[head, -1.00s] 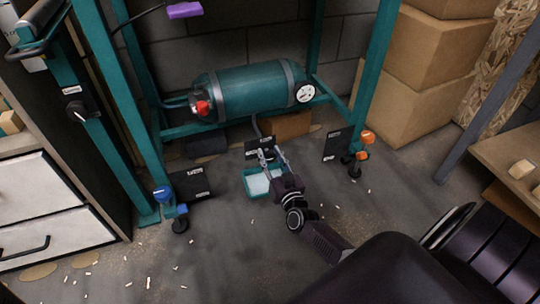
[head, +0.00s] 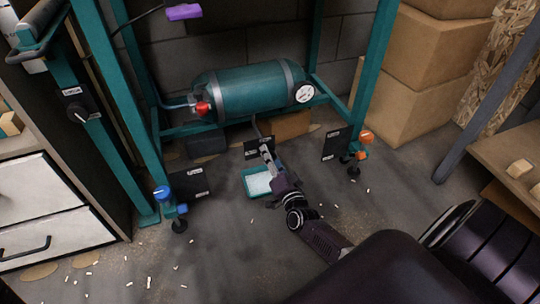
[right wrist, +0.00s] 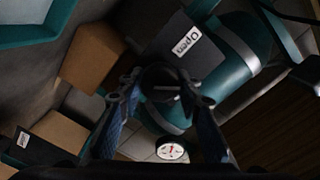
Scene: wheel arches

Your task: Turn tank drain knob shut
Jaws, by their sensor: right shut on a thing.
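The drain knob (right wrist: 161,78) is a dark round piece with a bar across it, seen between my fingers in the right wrist view. A black plate marked "Open" (right wrist: 187,40) is behind it. In the head view my right gripper (head: 266,150) hides the knob, in front of a small black sign (head: 252,146) below the teal tank (head: 240,92). The right gripper, also in the right wrist view (right wrist: 162,90), is shut on the knob, one finger on each side. The tank shows in the right wrist view too (right wrist: 238,62). My left gripper is not in view.
A teal tray (head: 259,184) with pale contents lies on the floor beside my gripper. The teal frame's legs carry a blue knob (head: 162,193) and an orange knob (head: 367,137). Cardboard boxes (head: 430,60) stand at right. Open floor lies in front, with small pale bits.

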